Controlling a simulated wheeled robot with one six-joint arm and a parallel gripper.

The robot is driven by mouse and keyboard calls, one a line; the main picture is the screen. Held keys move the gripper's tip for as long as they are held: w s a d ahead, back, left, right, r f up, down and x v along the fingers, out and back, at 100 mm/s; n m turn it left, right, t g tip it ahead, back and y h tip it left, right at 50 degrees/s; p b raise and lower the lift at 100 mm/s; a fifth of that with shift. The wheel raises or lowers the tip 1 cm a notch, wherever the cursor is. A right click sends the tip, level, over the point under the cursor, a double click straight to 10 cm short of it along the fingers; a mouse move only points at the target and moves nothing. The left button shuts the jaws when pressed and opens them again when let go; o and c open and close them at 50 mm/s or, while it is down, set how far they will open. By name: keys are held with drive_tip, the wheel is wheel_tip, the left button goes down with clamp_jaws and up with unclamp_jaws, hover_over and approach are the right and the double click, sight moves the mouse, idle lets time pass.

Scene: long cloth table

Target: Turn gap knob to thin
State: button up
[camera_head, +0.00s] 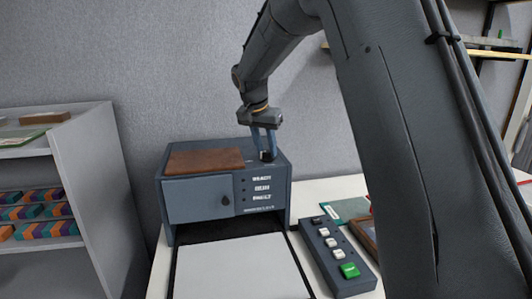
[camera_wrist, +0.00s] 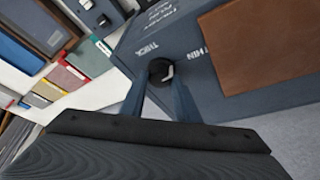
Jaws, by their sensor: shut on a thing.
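The gap knob (camera_wrist: 158,68) is a small round black knob with a white mark, on the top of a blue-grey machine (camera_head: 192,203). Printed words on the machine top beside it read THICK on its left side and THIN on its right side in the wrist view. My gripper (camera_head: 264,147) points down from above and is shut on the knob, near the machine's back right corner. In the wrist view its two fingers (camera_wrist: 160,84) stand on either side of the knob.
A brown pad (camera_head: 205,160) lies on the machine top left of the knob. A small dark knob (camera_head: 226,200) is on the machine's front. A button box (camera_head: 335,255) with a green button stands to its right. A grey shelf (camera_head: 85,170) is at the left.

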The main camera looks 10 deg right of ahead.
drive_tip(key=shift+m+b, duration=0.3)
drive_tip(key=shift+m, duration=0.2)
drive_tip(key=shift+h, duration=0.3)
drive_tip(key=o, duration=1)
drive_tip(key=shift+g, duration=0.3)
drive_tip(key=shift+o, duration=0.2)
drive_tip(key=shift+a+r, duration=0.1)
drive_tip(key=b+v, duration=0.2)
drive_tip(key=v, duration=0.5)
drive_tip(key=shift+r, duration=0.3)
drive_tip(key=shift+s+a, duration=0.1)
drive_tip(key=shift+s, duration=0.05)
